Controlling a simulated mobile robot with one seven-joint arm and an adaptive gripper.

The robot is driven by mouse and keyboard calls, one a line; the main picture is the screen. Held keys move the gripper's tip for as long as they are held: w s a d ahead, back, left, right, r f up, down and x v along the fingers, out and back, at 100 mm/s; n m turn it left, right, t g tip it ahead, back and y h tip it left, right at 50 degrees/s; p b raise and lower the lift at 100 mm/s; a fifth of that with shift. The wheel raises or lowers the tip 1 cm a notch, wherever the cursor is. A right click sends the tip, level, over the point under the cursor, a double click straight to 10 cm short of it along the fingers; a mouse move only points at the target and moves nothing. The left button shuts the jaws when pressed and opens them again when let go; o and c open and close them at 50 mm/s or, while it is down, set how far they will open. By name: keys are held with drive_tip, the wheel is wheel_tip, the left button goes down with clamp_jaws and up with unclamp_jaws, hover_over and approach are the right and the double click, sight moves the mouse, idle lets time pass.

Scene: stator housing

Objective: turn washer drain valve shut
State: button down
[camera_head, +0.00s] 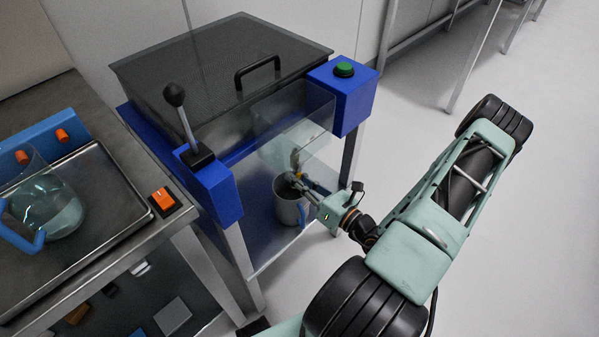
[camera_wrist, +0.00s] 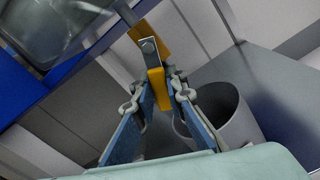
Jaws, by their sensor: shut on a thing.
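The washer (camera_head: 215,75) is a blue-framed unit with a dark mesh lid. Its drain valve has a yellow handle, which shows small at the front in the head view (camera_head: 297,172) and large in the wrist view (camera_wrist: 158,88). My gripper (camera_head: 296,178) reaches in from the right below the clear front panel. In the wrist view my gripper's fingers (camera_wrist: 160,92) stand on either side of the yellow handle and are shut on it. A grey metal pitcher (camera_wrist: 228,108) stands below and beside the fingers. The far end of the valve is partly hidden.
The grey pitcher with a blue handle (camera_head: 290,208) stands on the washer's lower shelf. A black lever (camera_head: 180,112) and a green button (camera_head: 343,69) are on the blue posts. A bench at left holds a glass jug (camera_head: 48,205) on a metal tray. The floor at right is clear.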

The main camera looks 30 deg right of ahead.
drive_tip(key=m, duration=0.1)
drive_tip(key=m+p, duration=0.1)
drive_tip(key=a+r+m+p, duration=0.1)
drive_tip(key=shift+s+a+m, duration=0.1)
drive_tip(key=shift+s+m, duration=0.15)
drive_tip(key=shift+m, duration=0.15)
drive_tip(key=shift+s+a+r+m+p, duration=0.15)
drive_tip(key=shift+r+m+p, duration=0.55)
drive_tip(key=shift+m, duration=0.9)
drive_tip(key=shift+a+r+m+p, duration=0.3)
drive_tip(key=shift+m+p, duration=0.75)
drive_tip(key=shift+m, duration=0.55)
drive_tip(key=shift+s+a+r+m+p, duration=0.15)
drive_tip(key=shift+r+m+p, duration=0.3)
drive_tip(key=shift+m+p, duration=0.8)
drive_tip(key=shift+m+b, duration=0.4)
drive_tip(key=shift+m, duration=0.05)
drive_tip(key=c, duration=1.9)
unclamp_jaws()
drive_tip(key=shift+r, duration=0.1)
drive_tip(key=shift+c, duration=0.2)
